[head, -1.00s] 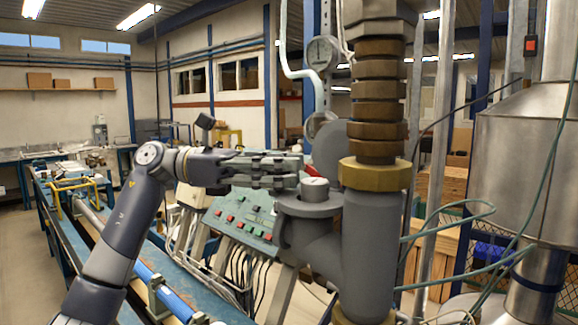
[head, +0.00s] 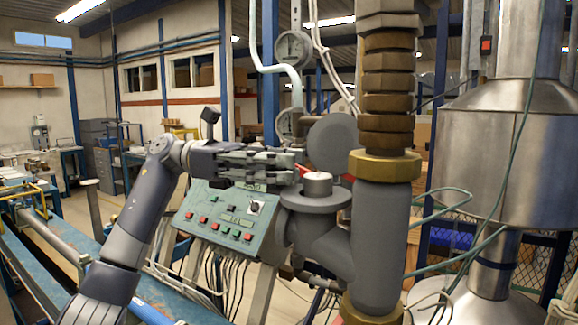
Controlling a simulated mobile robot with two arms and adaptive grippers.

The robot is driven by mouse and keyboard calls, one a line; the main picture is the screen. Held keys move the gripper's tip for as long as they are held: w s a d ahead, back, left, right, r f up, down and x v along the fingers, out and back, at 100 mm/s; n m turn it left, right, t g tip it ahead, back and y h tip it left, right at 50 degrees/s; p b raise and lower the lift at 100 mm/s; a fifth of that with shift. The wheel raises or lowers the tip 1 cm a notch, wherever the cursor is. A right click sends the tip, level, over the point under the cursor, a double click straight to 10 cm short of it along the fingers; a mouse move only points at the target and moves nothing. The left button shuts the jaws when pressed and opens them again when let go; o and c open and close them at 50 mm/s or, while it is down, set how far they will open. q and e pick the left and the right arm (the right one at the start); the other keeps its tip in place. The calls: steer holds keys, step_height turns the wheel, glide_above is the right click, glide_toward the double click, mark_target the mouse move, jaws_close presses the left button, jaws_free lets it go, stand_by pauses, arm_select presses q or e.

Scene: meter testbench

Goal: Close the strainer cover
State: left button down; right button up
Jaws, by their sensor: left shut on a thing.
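The grey strainer body (head: 322,240) branches off the left of a thick vertical pipe. Its side opening faces up, with a wide flange (head: 312,200) and a short silver round piece (head: 317,183) in the middle. A grey round disc, which looks like the strainer cover (head: 334,142), stands upright behind the opening, so the opening is uncovered. My left gripper (head: 292,168) comes in from the left, just above and beside the flange, its fingers closed at the cover's lower left edge. The exact contact is hard to see. My right gripper is not in view.
A green control panel (head: 225,218) with coloured buttons stands behind and below my left arm. The vertical pipe (head: 382,230) with brass fittings blocks the right side. A steel tank (head: 490,150) and loose green hoses are farther right. A dial gauge (head: 293,48) hangs above.

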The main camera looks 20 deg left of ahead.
arm_select(q)
steer(key=shift+a+r, duration=0.2)
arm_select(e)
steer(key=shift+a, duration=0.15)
arm_select(q)
steer(key=c, duration=1.5)
jaws_free()
steer(key=shift+o, duration=1.3)
steer(key=shift+a+f, duration=0.1)
steer(key=shift+a, duration=0.4)
steer(key=shift+f, duration=0.1)
steer(key=shift+d, duration=0.15)
steer(key=shift+w, duration=0.1)
steer(key=a, duration=1.2)
steer(key=shift+w+a, duration=0.15)
steer(key=shift+a, duration=0.1)
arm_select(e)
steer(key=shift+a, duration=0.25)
